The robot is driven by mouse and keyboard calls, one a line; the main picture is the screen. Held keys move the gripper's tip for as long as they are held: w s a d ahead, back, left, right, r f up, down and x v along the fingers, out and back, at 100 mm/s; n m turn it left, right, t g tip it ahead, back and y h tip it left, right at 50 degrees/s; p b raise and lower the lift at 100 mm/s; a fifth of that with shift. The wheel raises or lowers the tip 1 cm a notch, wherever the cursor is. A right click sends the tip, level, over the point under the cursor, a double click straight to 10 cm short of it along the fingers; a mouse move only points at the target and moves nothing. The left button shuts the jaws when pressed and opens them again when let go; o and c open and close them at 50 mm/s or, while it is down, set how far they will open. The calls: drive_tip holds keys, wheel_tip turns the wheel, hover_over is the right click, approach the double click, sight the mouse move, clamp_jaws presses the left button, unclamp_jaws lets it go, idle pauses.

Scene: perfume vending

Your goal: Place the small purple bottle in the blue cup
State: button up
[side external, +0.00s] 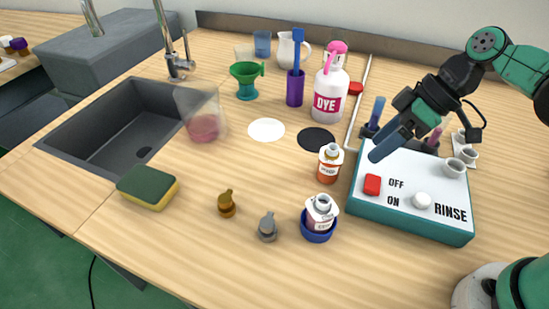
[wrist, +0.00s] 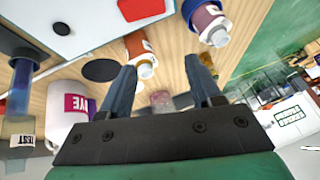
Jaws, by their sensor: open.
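The small purple bottle (side external: 322,207), with a white label and a grey-white neck, stands upright in the round blue cup (side external: 319,235) near the front of the counter. The cup's rim surrounds the bottle's base. In the wrist view the bottle (wrist: 207,18) is at the top, neck toward the camera, with part of the blue cup (wrist: 189,8) beside it. My gripper (side external: 378,152) is above the white rinse panel, to the right of and behind the bottle, apart from it. In the wrist view my gripper (wrist: 162,86) has its fingers spread with nothing held between them.
An orange bottle (side external: 329,165) stands behind the cup. Brown (side external: 227,204) and grey (side external: 267,227) stoppers stand to its left. The rinse panel (side external: 410,220) is at right. A dye bottle (side external: 325,100) and sink (side external: 125,120) lie farther back. Counter left of the cup is mostly clear.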

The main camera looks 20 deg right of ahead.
drive_tip(key=d+r+m+t+h, duration=0.3)
drive_tip(key=d+m+t+h, duration=0.1)
drive_tip(key=m, duration=0.3)
drive_tip(key=shift+s+d+m+t+h, duration=0.3)
drive_tip(key=shift+s+d+h, duration=0.05)
drive_tip(key=shift+d+h, duration=0.35)
